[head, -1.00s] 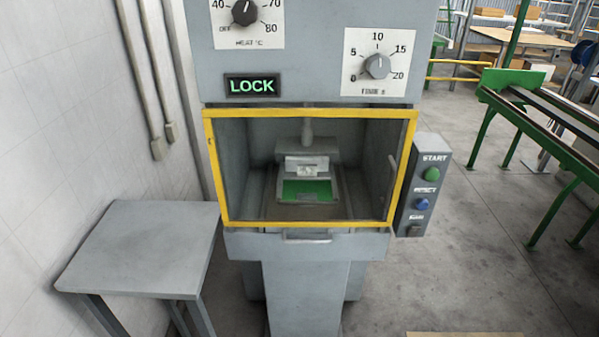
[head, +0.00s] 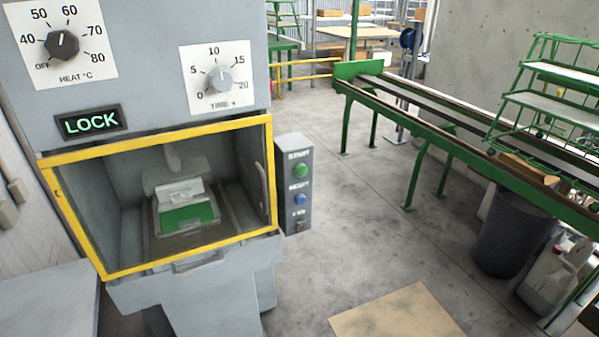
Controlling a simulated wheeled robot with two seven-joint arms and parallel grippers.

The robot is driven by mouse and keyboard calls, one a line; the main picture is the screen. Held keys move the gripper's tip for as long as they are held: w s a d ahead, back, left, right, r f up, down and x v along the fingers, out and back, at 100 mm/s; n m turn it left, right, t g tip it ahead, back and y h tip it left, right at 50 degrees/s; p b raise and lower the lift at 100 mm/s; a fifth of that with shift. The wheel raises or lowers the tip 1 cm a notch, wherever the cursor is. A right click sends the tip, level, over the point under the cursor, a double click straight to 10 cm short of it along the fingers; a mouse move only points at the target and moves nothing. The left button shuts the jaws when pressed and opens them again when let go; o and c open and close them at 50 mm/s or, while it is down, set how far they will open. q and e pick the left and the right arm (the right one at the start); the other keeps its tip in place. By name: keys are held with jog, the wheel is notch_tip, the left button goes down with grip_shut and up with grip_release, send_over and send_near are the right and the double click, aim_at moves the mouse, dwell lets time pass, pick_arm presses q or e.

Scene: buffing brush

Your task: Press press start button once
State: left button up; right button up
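The green START button (head: 300,171) is the top button on a grey control box (head: 291,185) fixed to the right side of the press (head: 140,90). A blue button (head: 300,199), its label seeming to read RESET, sits below it, with a dark grey one under that. The press window has a yellow frame (head: 160,139) and looks closed. Inside, a green plate (head: 188,217) lies under a pale block. A LOCK sign (head: 91,121) glows green. Neither of my grippers is in view.
A grey side table (head: 45,305) stands at the lower left. Open floor (head: 340,230) lies right of the press, with a tan sheet (head: 397,315) on it. A green-legged conveyor (head: 450,140), a dark bin (head: 512,240) and a green rack (head: 555,95) stand further right.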

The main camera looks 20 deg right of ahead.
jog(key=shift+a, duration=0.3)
